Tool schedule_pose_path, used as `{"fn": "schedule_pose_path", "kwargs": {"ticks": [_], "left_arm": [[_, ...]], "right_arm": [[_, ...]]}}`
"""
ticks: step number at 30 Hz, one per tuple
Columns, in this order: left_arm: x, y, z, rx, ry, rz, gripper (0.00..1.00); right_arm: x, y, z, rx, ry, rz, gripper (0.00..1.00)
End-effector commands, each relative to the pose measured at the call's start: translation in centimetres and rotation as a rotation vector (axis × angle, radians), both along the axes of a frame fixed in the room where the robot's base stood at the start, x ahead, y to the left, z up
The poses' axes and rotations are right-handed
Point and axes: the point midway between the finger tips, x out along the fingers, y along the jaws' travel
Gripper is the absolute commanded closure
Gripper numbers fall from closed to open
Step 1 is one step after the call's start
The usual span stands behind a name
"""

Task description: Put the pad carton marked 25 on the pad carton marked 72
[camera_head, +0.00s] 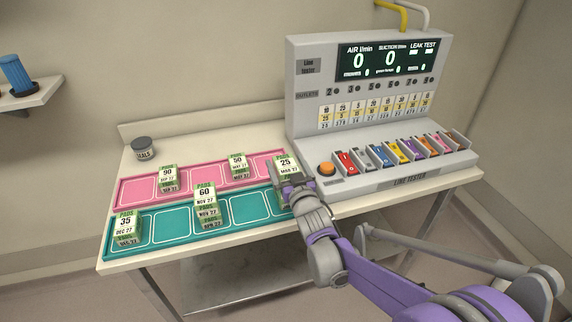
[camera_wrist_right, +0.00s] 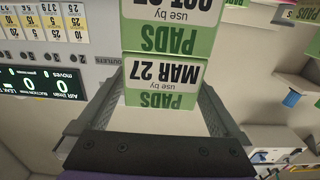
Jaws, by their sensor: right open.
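The carton marked 25 (camera_head: 286,165), dated MAR 27, is upright at the right end of the teal tray (camera_head: 155,238). In the right wrist view the MAR 27 carton (camera_wrist_right: 163,82) appears upside down, stacked on another carton dated OCT 27 (camera_wrist_right: 168,32). No number 72 is readable; the lower carton's number is hidden. My right gripper (camera_head: 284,184) is at this stack. In the wrist view its open fingers (camera_wrist_right: 160,88) stand on both sides of the MAR 27 carton, with a gap visible at the right. My left gripper is not in view.
Cartons marked 90 (camera_head: 167,177) and 50 (camera_head: 238,164) stand on the pink tray (camera_head: 200,175). Cartons 35 (camera_head: 125,224) and 60 (camera_head: 205,196) stand on the teal tray, among empty squares. The line tester (camera_head: 365,110) stands close right; a grey jar (camera_head: 143,148) is back left.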

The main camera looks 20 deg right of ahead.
Motion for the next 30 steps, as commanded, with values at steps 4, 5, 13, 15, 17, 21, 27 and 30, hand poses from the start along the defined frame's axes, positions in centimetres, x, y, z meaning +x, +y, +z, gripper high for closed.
{"fn": "schedule_pose_path", "kwargs": {"ticks": [4, 5, 13, 15, 17, 21, 27, 30], "left_arm": [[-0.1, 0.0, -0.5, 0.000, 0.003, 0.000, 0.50], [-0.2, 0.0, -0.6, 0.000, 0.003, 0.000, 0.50], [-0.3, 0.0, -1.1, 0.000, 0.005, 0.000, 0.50], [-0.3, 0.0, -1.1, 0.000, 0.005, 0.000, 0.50], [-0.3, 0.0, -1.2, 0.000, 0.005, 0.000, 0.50], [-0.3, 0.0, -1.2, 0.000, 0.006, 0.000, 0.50], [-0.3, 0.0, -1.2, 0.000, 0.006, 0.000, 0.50], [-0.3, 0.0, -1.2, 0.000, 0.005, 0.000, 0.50]], "right_arm": [[-2.7, -0.1, -0.2, -0.001, 0.001, 0.000, 0.00], [-3.4, -0.1, -0.2, -0.001, 0.001, 0.000, 0.00], [-9.1, -0.3, -0.2, -0.001, 0.001, 0.000, 0.00], [-10.1, -0.4, -0.2, 0.000, 0.001, -0.001, 0.00], [-10.7, -0.4, -0.1, 0.000, 0.001, -0.001, 0.00], [-11.6, -0.4, -0.1, -0.001, 0.001, 0.000, 0.00], [-12.3, -0.7, -0.7, -0.002, 0.045, -0.017, 0.00], [-14.4, -1.5, -2.6, -0.004, 0.185, -0.060, 0.00]]}}
